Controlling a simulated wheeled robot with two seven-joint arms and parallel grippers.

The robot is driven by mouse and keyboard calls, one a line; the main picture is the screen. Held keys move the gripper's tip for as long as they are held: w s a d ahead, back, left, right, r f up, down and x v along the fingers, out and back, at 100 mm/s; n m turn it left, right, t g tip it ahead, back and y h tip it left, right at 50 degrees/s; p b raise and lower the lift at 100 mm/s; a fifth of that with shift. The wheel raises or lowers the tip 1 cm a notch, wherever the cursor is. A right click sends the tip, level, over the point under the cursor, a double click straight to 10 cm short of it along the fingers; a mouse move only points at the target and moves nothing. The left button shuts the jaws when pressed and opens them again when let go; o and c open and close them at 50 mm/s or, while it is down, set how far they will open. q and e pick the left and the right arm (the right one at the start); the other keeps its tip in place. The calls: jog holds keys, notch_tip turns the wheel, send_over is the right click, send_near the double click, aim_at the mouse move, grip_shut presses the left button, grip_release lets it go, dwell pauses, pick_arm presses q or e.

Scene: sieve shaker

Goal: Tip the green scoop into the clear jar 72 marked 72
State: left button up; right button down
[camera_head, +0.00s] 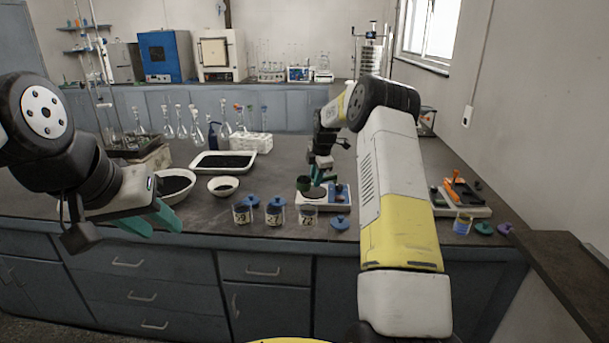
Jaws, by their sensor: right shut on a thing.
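The clear jar marked 72 (307,215) stands open on the bench near its front edge, rightmost in a row of three jars. What is inside it is too small to tell. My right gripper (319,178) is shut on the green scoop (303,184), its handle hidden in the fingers. The dark green scoop bowl is above and slightly behind jar 72, apart from it, and looks about level. My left gripper (153,222) is empty with its teal fingers apart, in front of the bench's front edge at the left.
Two labelled jars (242,215) (275,214) stand left of jar 72. A blue lid (340,223) lies to its right. A balance (339,197) is just behind. Bowls (223,190) and a white tray (224,164) of dark material lie left; glass flasks stand farther back.

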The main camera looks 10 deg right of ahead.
jog(key=s+f+t+y, duration=0.1)
jog(key=t, duration=0.5)
jog(key=s+f+t+y, duration=0.1)
jog(key=t, duration=0.6)
jog(key=s+f+t+y, duration=0.1)
jog(key=t, duration=0.5)
jog(key=shift+s+d+f+t+y, duration=0.2)
jog(key=shift+d+f+t+y, duration=0.1)
dwell(1.0)
jog(key=shift+w+r+g+h, duration=0.2)
jog(key=shift+r+g+h, duration=0.1)
jog(key=shift+g, duration=0.65)
jog(key=shift+w+r+g+h, duration=0.15)
jog(key=shift+r+g+h, duration=0.1)
jog(key=shift+g, duration=0.7)
